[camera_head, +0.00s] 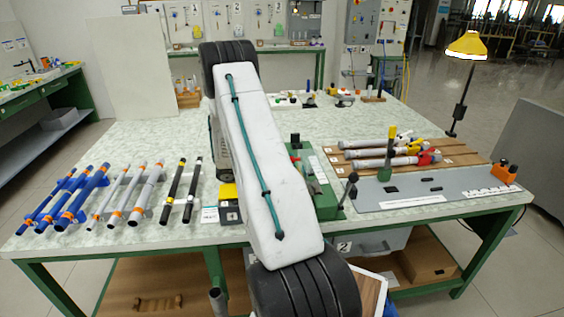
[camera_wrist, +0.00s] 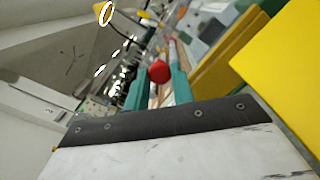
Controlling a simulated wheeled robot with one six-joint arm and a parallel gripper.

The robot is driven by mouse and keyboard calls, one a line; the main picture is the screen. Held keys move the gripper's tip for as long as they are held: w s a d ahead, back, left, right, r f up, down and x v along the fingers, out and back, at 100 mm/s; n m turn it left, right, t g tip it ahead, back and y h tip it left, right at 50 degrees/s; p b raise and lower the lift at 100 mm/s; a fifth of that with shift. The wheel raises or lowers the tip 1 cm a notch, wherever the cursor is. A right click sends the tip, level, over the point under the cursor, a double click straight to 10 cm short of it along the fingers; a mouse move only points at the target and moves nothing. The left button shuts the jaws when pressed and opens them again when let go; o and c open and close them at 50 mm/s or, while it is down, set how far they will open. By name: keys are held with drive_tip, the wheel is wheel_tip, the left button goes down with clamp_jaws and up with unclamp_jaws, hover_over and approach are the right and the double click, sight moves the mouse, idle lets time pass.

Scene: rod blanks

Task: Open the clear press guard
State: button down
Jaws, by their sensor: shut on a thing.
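In the wrist view the two teal fingers of my gripper (camera_wrist: 158,88) stand on either side of a red ball knob (camera_wrist: 159,71). My gripper is shut on this knob. In the head view my white and black arm crosses the middle of the table and hides my gripper and the knob. A green press (camera_head: 324,196) shows partly, just right of my arm. I cannot make out the clear guard in either view, nor how far it stands open.
Blue rods (camera_head: 78,205), grey rods and black rods (camera_head: 173,189) lie at the table's left. A yellow and black block (camera_head: 229,205) is left of my arm. Grey tubes (camera_head: 365,153) lie on a wooden board at the right, behind a grey plate (camera_head: 420,190). A yellow lamp (camera_head: 467,46) stands at the back right.

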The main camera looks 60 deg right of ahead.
drive_tip(key=shift+r, duration=0.1)
drive_tip(key=c, duration=1.2)
unclamp_jaws()
drive_tip(key=shift+o, duration=0.2)
drive_tip(key=v, duration=0.7)
drive_tip(key=shift+w+a, duration=0.25)
drive_tip(key=shift+w, duration=0.1)
